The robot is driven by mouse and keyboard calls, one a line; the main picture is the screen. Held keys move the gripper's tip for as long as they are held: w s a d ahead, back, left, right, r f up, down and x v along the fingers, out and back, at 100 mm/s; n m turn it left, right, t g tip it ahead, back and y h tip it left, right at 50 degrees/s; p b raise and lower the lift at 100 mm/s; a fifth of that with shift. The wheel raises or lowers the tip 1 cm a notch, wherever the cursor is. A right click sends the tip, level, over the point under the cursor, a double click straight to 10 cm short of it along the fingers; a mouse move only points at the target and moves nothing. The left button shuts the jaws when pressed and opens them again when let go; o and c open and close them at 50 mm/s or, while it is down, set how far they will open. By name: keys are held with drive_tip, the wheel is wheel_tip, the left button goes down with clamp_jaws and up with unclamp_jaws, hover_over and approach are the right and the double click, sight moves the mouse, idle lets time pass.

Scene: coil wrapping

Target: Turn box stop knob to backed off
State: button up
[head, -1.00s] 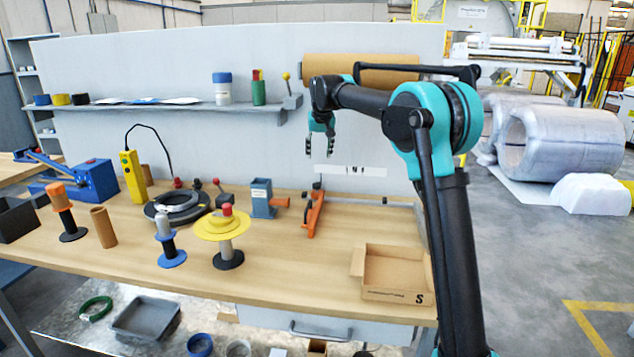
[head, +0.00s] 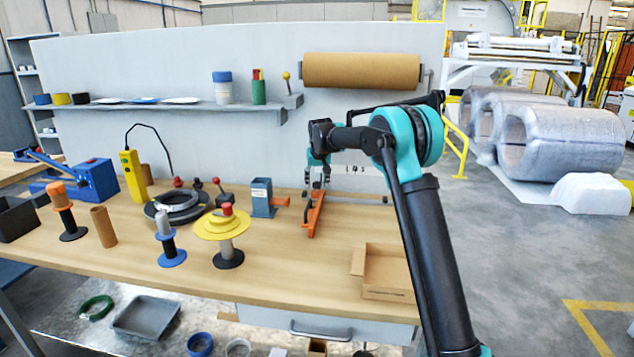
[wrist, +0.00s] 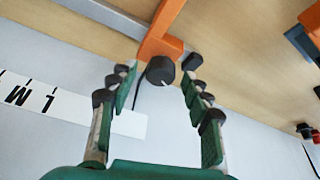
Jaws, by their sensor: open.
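The orange box stop (head: 314,219) stands on the bench near the back wall. In the wrist view its orange bracket (wrist: 160,46) carries a dark round knob (wrist: 160,70) with a small white mark. My gripper (head: 317,185) is above the far end of the stop. In the wrist view my gripper (wrist: 163,84) is open, with the knob in the gap between its fingertips and visible space on both sides. I cannot make out the knob in the head view. A white label strip with letters (wrist: 60,104), including L and M, is on the wall.
A thin rail (head: 355,200) runs right from the stop. An open cardboard box (head: 388,278) sits at the front right. A blue-grey holder (head: 262,197) stands left of the stop, near the yellow spool (head: 222,223). The bench in front of the stop is clear.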

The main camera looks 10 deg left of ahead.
clamp_jaws()
idle(0.4)
drive_tip(key=shift+n, duration=0.3)
drive_tip(key=n, duration=0.1)
drive_tip(key=n+y, duration=0.1)
drive_tip(key=n, duration=0.1)
drive_tip(key=shift+w+d+n+y, duration=0.1)
drive_tip(key=shift+d+n+y, duration=0.05)
drive_tip(key=shift+n+y, duration=0.15)
drive_tip(key=n+g+y, duration=0.1)
drive_tip(key=n, duration=0.3)
drive_tip(key=shift+n+g, duration=0.3)
drive_tip(key=shift+g, duration=0.1)
drive_tip(key=n+g, duration=0.1)
drive_tip(key=n, duration=0.3)
drive_tip(key=shift+w+g+y, duration=0.2)
drive_tip(key=shift+g+y, duration=0.2)
drive_tip(key=shift+d+n+g, duration=0.1)
drive_tip(key=shift+n+g, duration=0.7)
drive_tip(key=shift+n, duration=1.5)
